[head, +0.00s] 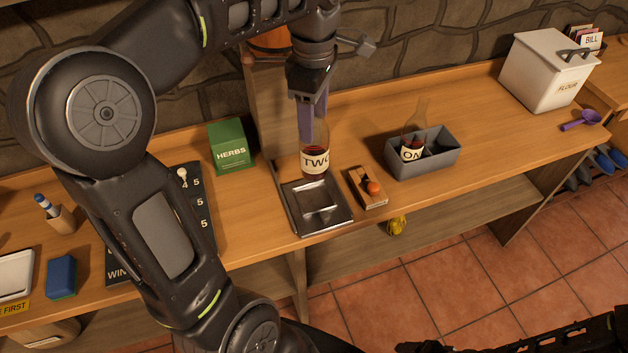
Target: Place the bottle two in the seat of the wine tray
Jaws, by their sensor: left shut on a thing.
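Bottle two (315,163) is a dark red bottle with a cream "TWO" label, upright in the head view. My left gripper (313,122) points down from above, its purple fingers shut on the bottle's upper part. The bottle's base is at the back edge of a square metal plate (341,221); I cannot tell if it touches. The wine tray (430,168) is a grey open box to the right. Another bottle (414,146), labelled "ON...", stands in its left part; the right part looks empty. My right arm shows at the bottom right edge; its fingers are out of view.
A small wooden box with an orange ball (373,187) lies between plate and tray. A white flour bin (548,72) and purple scoop (580,120) are far right. The counter between tray and bin is clear.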

